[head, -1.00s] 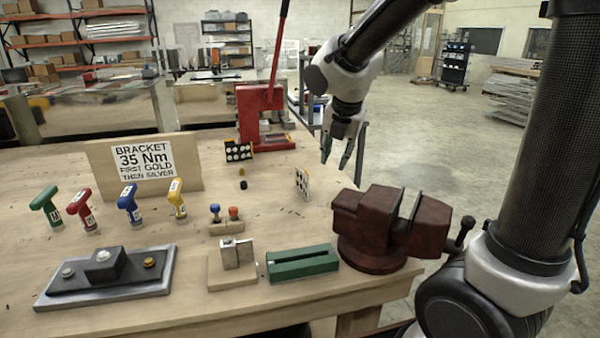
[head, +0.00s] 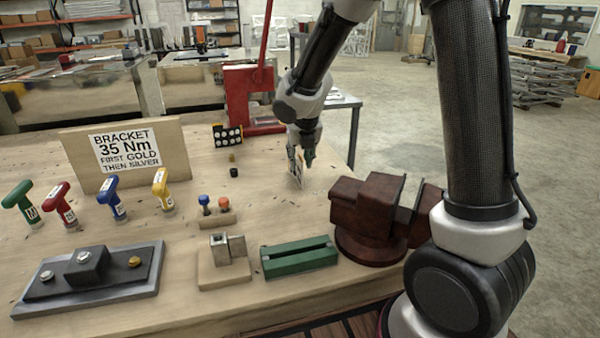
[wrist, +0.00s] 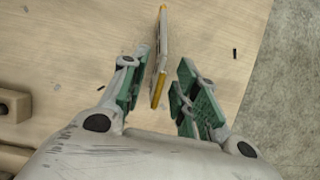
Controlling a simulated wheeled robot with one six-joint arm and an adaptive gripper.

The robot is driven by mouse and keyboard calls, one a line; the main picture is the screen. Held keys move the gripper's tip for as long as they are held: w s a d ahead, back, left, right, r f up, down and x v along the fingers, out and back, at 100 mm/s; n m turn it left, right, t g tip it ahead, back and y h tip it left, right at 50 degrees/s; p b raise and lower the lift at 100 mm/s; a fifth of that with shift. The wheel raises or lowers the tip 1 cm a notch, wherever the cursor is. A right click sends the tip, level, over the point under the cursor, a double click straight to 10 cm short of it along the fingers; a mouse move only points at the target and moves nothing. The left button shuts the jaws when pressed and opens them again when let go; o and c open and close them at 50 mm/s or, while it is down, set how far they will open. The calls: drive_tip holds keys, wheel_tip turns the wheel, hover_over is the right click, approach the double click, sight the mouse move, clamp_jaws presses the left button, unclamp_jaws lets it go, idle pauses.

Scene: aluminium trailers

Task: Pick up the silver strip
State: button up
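The silver piece is not visible in the wrist view.
A dark red vise (head: 375,220) stands right of a green slotted block (head: 298,258). Two small knobbed tools (head: 214,207), coloured T-handles (head: 113,200) and a bracket plate (head: 90,278) are left. A red press (head: 248,100) stands behind. Bare wood lies between the panel and block.

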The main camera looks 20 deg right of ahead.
clamp_jaws()
